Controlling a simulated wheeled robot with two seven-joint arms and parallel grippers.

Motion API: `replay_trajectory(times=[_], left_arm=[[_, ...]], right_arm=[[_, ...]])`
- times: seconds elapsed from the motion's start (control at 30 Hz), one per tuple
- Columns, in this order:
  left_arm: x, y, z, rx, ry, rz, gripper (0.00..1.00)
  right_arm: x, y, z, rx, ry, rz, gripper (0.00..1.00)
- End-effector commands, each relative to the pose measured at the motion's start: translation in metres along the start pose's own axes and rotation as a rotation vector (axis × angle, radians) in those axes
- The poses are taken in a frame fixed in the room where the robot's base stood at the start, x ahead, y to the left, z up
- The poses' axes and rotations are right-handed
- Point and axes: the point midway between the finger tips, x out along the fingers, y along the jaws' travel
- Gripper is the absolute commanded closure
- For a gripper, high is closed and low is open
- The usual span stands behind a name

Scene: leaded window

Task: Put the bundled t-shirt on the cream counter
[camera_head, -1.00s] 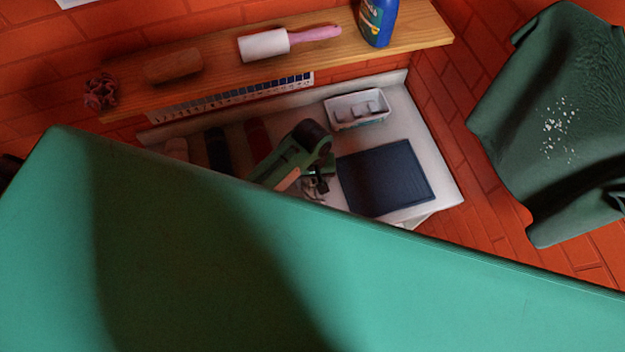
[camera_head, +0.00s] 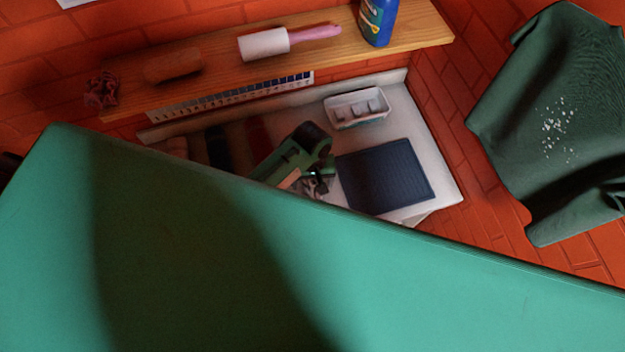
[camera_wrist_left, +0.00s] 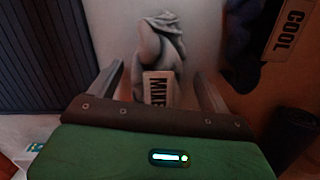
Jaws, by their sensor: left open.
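A little grey shows under the gripper in the head view. The cream counter (camera_head: 405,112) runs below the shelf; its near part is hidden. My left gripper (camera_head: 317,184) is low over the counter, left of the dark mat. In the left wrist view my left gripper (camera_wrist_left: 160,80) is open, its fingers on either side of the bundle's near end. I cannot tell whether they touch it. My right gripper is not visible.
A dark ribbed mat (camera_head: 385,177) and a white divided tray (camera_head: 357,107) are on the counter. A dark bundle labelled "COOL" (camera_wrist_left: 242,45) lies right of the grey one. A wooden shelf (camera_head: 215,75) overhangs the back. Dark green cloth (camera_head: 560,120) hangs at right.

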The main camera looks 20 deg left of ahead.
Motion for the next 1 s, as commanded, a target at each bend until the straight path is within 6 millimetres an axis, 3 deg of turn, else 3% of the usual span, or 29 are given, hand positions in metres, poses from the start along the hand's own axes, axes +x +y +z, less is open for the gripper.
replay_trajectory(times=[0.17,0.37,0.53,0.7,1.0], left_arm=[[-0.020,0.001,-0.001,0.000,0.004,0.004,0.19],[-0.065,0.002,-0.002,0.001,0.005,0.007,0.19],[-0.106,0.000,-0.001,0.001,0.002,-0.001,0.19],[-0.118,0.000,0.000,0.001,0.001,-0.001,0.19],[-0.119,0.000,0.000,0.001,0.000,0.000,0.19]], right_arm=[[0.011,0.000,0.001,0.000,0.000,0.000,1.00],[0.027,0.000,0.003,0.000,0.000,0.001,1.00],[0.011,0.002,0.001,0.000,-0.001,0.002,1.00],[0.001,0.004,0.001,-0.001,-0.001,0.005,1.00],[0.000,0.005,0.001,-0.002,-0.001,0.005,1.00]])
